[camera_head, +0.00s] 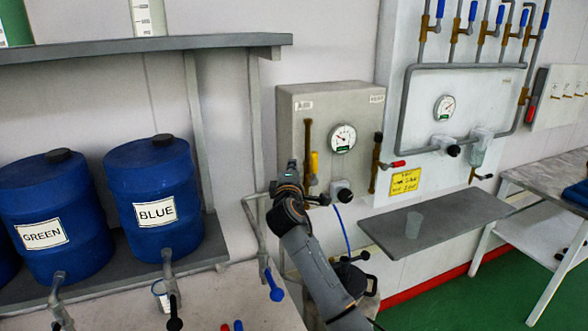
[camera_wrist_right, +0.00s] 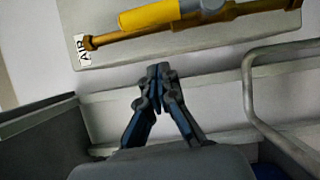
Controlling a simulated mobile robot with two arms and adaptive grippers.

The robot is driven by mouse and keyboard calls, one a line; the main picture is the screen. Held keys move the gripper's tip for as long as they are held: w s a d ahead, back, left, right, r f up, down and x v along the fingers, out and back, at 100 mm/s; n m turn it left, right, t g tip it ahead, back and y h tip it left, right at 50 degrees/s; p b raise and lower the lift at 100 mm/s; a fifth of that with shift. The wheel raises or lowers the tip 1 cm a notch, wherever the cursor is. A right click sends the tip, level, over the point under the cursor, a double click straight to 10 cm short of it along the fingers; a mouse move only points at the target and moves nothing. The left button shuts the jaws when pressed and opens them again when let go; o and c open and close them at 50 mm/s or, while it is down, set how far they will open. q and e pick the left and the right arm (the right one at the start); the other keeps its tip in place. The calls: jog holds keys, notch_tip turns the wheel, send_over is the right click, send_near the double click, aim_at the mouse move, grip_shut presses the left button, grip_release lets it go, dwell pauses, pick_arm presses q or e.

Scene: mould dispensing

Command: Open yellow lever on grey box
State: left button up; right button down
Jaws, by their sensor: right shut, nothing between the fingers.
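The grey box (camera_head: 358,105) is on the wall in the middle of the head view, with a round gauge on its front. The yellow lever (camera_head: 315,162) stands upright beside a vertical brass pipe on the box's left side. In the wrist view the yellow lever (camera_wrist_right: 150,14) lies along the brass pipe at the top. My right gripper (camera_head: 292,168) is at the box's lower left, close to the lever. In the wrist view its fingers (camera_wrist_right: 158,70) are shut and empty, pointing at the box's edge, apart from the lever. My left gripper is not in view.
Blue drums labelled GREEN (camera_head: 60,200) and BLUE (camera_head: 150,185) stand on a shelf at left. A grey pipe (camera_wrist_right: 258,100) runs right of my fingers in the wrist view. A dark shelf (camera_head: 455,218) with a clear cup (camera_head: 413,225) is at right.

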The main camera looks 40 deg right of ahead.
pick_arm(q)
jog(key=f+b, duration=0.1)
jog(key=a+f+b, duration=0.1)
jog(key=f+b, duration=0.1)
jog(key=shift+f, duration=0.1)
pick_arm(e)
jog(key=v, duration=1)
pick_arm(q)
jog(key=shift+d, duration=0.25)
pick_arm(e)
jog(key=shift+r, duration=0.1)
